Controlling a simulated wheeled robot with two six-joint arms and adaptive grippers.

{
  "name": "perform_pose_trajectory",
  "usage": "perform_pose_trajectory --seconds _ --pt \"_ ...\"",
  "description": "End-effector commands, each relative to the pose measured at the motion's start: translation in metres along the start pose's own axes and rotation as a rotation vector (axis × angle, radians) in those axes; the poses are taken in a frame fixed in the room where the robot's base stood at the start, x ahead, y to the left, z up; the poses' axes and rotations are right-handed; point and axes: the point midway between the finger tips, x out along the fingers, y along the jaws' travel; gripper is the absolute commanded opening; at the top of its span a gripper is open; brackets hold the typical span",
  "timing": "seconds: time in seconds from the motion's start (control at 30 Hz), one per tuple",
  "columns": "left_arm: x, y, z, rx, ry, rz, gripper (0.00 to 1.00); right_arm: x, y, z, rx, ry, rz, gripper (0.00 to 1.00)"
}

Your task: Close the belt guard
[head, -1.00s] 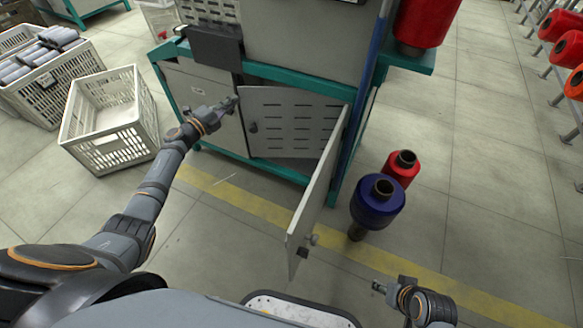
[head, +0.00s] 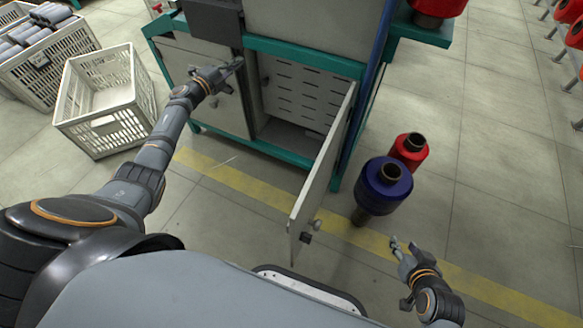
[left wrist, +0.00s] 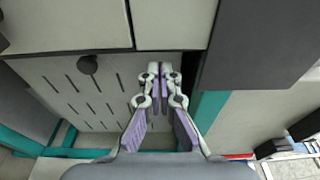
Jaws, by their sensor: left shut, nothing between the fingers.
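A grey slotted panel with a dark knob, which looks like the belt guard (head: 300,95), stands inside the open cabinet bay. It also shows in the left wrist view (left wrist: 62,95), with its knob at the upper left. My left gripper (head: 238,64) is at the left edge of the bay, near the upper frame. Its fingers (left wrist: 160,72) are together and empty in front of the slotted panel; contact cannot be told. My right gripper (head: 403,244) is empty, its fingers apart, over the floor at the lower right.
The outer cabinet door (head: 322,175) stands swung open toward me, right of the bay. Blue (head: 384,185) and red (head: 408,151) spools stand right of it. An empty crate (head: 108,105) stands on the left.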

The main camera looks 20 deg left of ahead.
Motion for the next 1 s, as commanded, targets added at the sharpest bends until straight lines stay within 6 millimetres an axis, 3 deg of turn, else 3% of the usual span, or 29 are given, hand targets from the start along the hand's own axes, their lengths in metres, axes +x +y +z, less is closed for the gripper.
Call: perform_pose_trajectory --seconds 0.2,0.73,0.87,1.0 --pt "0.000 0.000 0.002 0.000 -0.003 0.000 0.00 0.000 0.001 -0.009 -0.003 0.032 0.002 0.40" --pt "-0.002 0.001 0.002 0.000 -0.003 0.001 0.00 0.000 0.000 -0.009 -0.002 0.032 0.002 0.40" --pt "-0.015 0.002 0.003 0.003 -0.004 0.004 0.00 0.000 0.000 -0.009 -0.002 0.032 0.002 0.40" --pt "-0.045 0.003 0.002 0.005 -0.001 0.007 0.00 0.000 0.000 -0.009 -0.002 0.032 0.002 0.40"
